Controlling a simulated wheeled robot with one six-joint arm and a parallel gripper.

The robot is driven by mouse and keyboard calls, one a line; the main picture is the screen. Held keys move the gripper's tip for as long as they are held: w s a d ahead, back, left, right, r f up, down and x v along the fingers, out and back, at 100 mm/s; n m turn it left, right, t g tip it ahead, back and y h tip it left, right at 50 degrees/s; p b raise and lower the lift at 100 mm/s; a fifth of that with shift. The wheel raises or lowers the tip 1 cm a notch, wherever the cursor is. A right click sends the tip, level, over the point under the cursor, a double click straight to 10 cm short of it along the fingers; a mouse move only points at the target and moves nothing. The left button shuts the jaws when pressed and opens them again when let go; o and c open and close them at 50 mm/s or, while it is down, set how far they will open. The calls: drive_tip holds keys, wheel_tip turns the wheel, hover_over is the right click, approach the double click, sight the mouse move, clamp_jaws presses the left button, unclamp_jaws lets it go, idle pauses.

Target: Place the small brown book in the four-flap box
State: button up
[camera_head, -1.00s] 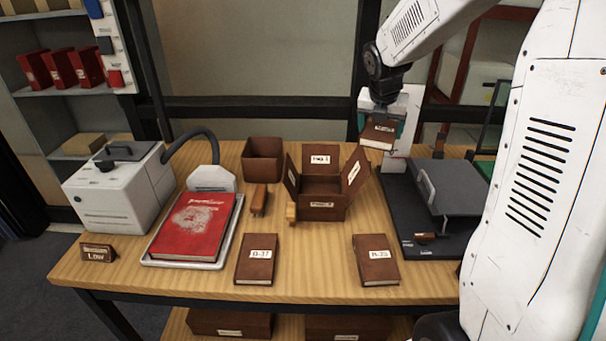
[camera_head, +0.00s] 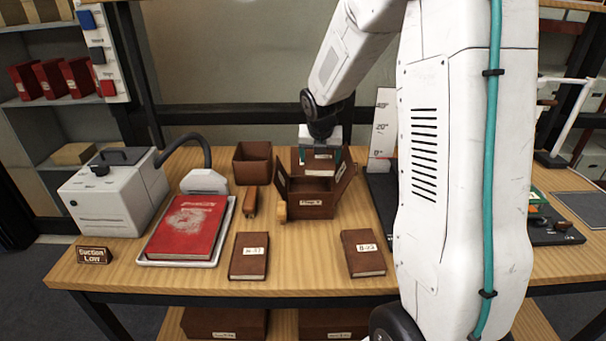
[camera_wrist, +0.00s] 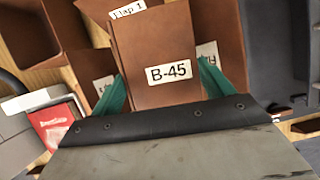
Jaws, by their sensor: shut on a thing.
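The small brown book, labelled B-45 (camera_wrist: 150,40), is between the teal fingers of my gripper (camera_wrist: 167,88) in the wrist view. My gripper (camera_head: 318,157) is shut on it and holds it over the four-flap box (camera_head: 312,211) in the head view. The box is open with flaps spread outward. In the wrist view a flap labelled Flap 1 (camera_wrist: 128,10) shows beyond the book, with other labelled flaps on both sides. The book hides most of the box's inside, and I cannot tell whether it touches the box.
An open brown bin (camera_head: 253,165) stands behind left of the box. Two brown books lie in front, B-37 (camera_head: 249,262) and B-23 (camera_head: 363,259). A red book (camera_head: 185,232) lies on a tray at left. A dark stand is at right, partly behind my arm.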

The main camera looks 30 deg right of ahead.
sight(310, 172)
drive_tip(key=shift+n, duration=0.5)
drive_tip(key=shift+w+a+f, duration=0.25)
drive_tip(key=shift+a+f, duration=0.2)
drive_tip(key=shift+f, duration=1.6)
drive_tip(key=shift+w+a+f, duration=0.2)
drive_tip(key=shift+a+f, duration=0.2)
drive_tip(key=shift+f, duration=1.65)
drive_tip(key=shift+w+a+f, duration=0.25)
drive_tip(key=shift+a+f, duration=0.2)
drive_tip(key=shift+f, duration=1.6)
drive_tip(key=shift+f, duration=0.5)
drive_tip(key=o, duration=1.2)
drive_tip(key=shift+c, duration=0.2)
